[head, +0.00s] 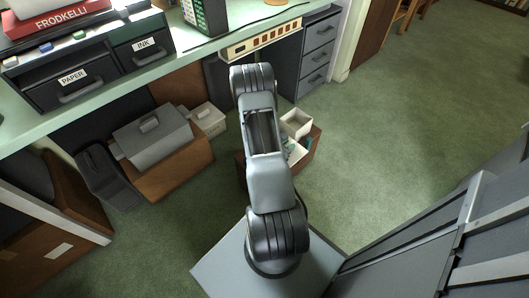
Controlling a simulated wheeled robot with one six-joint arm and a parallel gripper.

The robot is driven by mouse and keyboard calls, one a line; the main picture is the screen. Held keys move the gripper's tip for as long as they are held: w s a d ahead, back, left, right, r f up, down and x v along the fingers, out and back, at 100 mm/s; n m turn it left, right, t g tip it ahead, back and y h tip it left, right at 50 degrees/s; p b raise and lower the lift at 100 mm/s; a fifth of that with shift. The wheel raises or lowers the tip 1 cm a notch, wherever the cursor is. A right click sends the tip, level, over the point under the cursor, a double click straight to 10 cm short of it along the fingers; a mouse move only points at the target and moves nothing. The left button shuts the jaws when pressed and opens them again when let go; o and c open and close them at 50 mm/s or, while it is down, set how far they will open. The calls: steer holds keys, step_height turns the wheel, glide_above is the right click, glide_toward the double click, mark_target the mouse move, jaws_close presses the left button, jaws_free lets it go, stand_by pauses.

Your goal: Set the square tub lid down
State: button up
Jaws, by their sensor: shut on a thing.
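My arm reaches from its mount in the lower middle up to a dark joint below the desk edge. My gripper is not visible; the arm's own links hide whatever lies beyond that joint. No lid that I can identify as held shows. A small open cream square tub (297,121) stands in or on a brown box (311,150), right of my arm. A pale lidded box (208,117) with a small knob sits left of the arm. I cannot tell which of these the square tub lid belongs to.
A grey lidded bin (152,137) rests on a brown carton (178,174) at left, beside a dark bin (108,178). The green desk (190,52) with a switch strip (262,38) and grey drawers (318,55) bounds the back. Green carpet (410,125) is clear at right.

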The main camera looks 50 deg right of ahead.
steer(key=w+f+b, duration=0.1)
steer(key=w+f, duration=0.2)
steer(key=w, duration=0.1)
steer(key=w+f+b, duration=0.2)
steer(key=w+f, duration=0.1)
steer(key=w, duration=0.1)
steer(key=w+f+b, duration=0.2)
steer(key=w+f, duration=0.1)
steer(key=w, duration=0.1)
steer(key=shift+w, duration=0.1)
steer(key=shift+w+f+b, duration=0.15)
steer(key=shift+f+b, duration=0.35)
steer(key=shift+f, duration=0.4)
steer(key=shift+w+f+b, duration=0.1)
steer(key=shift+f+b, duration=0.35)
steer(key=shift+f, duration=0.4)
steer(key=shift+f, duration=0.15)
steer(key=o, duration=0.9)
